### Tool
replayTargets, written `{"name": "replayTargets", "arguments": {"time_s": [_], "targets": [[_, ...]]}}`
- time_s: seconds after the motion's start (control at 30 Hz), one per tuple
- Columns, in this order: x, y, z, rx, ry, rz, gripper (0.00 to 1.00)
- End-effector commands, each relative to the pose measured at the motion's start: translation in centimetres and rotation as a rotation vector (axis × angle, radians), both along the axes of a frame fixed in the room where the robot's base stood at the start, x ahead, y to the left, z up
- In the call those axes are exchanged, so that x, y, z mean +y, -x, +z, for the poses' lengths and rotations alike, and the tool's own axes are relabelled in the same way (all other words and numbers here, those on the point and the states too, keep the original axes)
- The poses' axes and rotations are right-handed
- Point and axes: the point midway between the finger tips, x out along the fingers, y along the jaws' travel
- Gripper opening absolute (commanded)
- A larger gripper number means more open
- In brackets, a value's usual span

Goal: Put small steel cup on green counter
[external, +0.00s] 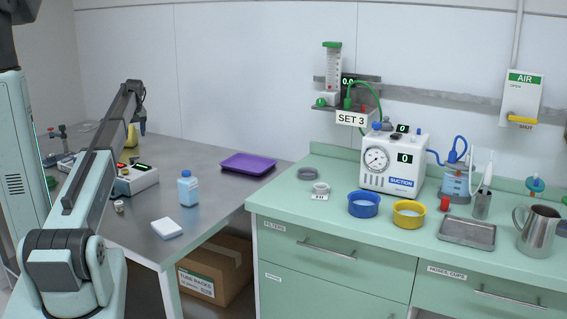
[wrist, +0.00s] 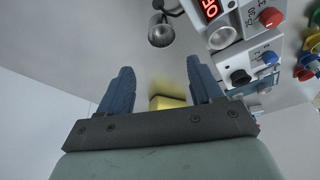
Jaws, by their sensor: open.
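A small metallic cup-like thing (external: 118,206) stands on the grey steel table in the external view, in front of the white device. It is too small there to be sure it is the small steel cup. In the wrist view a grey metallic round thing (wrist: 160,34) with a dark middle lies beyond the fingers; I cannot tell if it is the same one. My gripper (wrist: 160,80) is open and empty above the steel table, with a yellow thing (wrist: 168,102) showing between its fingers. The green counter (external: 345,225) is on the right in the external view.
A white device (external: 136,180) with knobs, a blue-capped bottle (external: 188,188), a white block (external: 166,229) and a purple tray (external: 248,164) are on the steel table. The counter bears blue and yellow bowls, a steel tray (external: 467,233) and a jug (external: 538,230). Its front left is clear.

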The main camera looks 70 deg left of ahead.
Motion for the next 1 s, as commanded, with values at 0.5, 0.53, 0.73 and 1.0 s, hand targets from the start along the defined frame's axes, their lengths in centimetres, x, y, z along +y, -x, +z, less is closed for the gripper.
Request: {"name": "replayTargets", "arguments": {"time_s": [0.5, 0.53, 0.73, 1.0], "targets": [[1.1, 0.5, -4.0, -0.019, -0.005, 0.066, 0.65], [1.3, 0.6, -4.6, -0.018, -0.003, 0.067, 0.65], [2.1, 0.9, -7.5, -0.019, -0.005, 0.065, 0.65], [2.4, 1.1, -8.9, -0.019, -0.006, 0.064, 0.65]]}}
